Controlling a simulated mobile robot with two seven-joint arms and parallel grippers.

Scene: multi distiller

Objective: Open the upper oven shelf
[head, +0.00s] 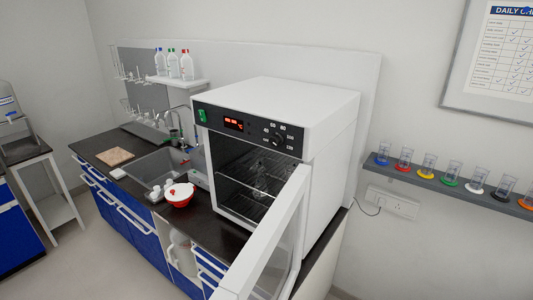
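A white oven (315,115) stands on the dark counter, with a black control panel (245,128) that has a lit red display, a green switch and a dial. Its white-framed door (272,240) is swung open toward the front right. Inside the dark chamber are an upper wire shelf (240,188) and a lower shelf (240,208). A small clear glass item (262,184) appears to be on the upper shelf; its details are unclear. Neither of my grippers shows in the head view.
A red bowl with a white lid (180,194) stands on the counter left of the oven, near small white items. A sink (155,168) lies behind it. A wall shelf (460,186) with several beakers is at right. Floor is free at lower left.

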